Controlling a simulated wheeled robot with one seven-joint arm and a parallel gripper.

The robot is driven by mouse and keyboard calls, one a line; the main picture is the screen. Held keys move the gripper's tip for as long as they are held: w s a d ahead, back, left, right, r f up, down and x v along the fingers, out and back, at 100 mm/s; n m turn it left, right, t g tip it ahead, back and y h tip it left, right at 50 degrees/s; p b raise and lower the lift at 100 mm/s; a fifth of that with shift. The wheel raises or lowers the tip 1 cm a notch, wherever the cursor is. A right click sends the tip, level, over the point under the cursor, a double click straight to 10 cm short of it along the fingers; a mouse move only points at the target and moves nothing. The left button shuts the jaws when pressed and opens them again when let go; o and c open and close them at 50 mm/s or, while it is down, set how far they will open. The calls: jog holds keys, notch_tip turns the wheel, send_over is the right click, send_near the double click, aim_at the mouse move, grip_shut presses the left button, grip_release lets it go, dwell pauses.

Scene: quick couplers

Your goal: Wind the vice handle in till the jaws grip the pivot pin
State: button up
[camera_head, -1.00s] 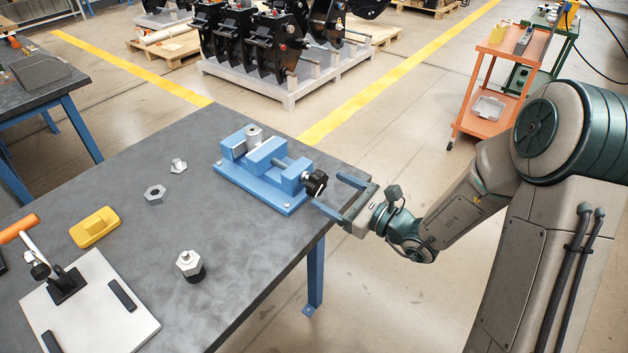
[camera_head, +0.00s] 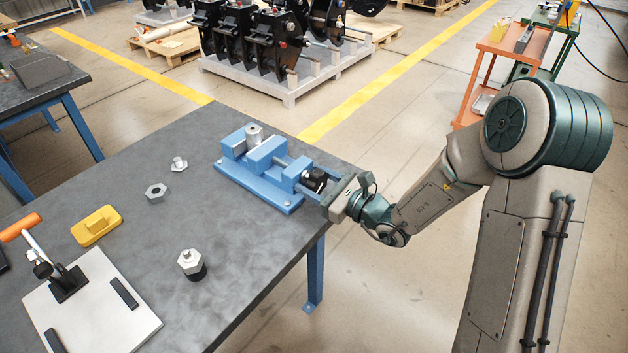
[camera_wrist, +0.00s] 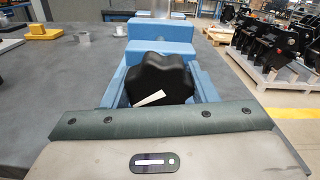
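The blue vice (camera_head: 262,178) stands near the table's far right edge. The pivot pin (camera_head: 254,133), a grey upright cylinder, stands between its jaws; I cannot tell whether both jaws touch it. The vice handle (camera_head: 314,179) is a black lobed knob with a white mark, at the screw's near end. In the wrist view the knob (camera_wrist: 160,78) sits centrally in front of my palm. The fingers look open, with little room beside the knob; contact is unclear.
An orange trolley (camera_head: 490,75) stands beyond my arm.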

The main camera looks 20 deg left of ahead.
jog(key=shift+r+m+p, duration=0.15)
jog(key=shift+m+p, duration=0.3)
jog(key=shift+m, duration=0.15)
jog(key=shift+m+p, duration=0.35)
jog(key=shift+m, duration=0.45)
jog(key=o, duration=1)
jog(key=shift+d, duration=0.1)
jog(key=b+v, duration=0.1)
jog(key=v, duration=1.2)
jog(key=shift+s+d, duration=0.15)
jog(key=shift+d, duration=0.15)
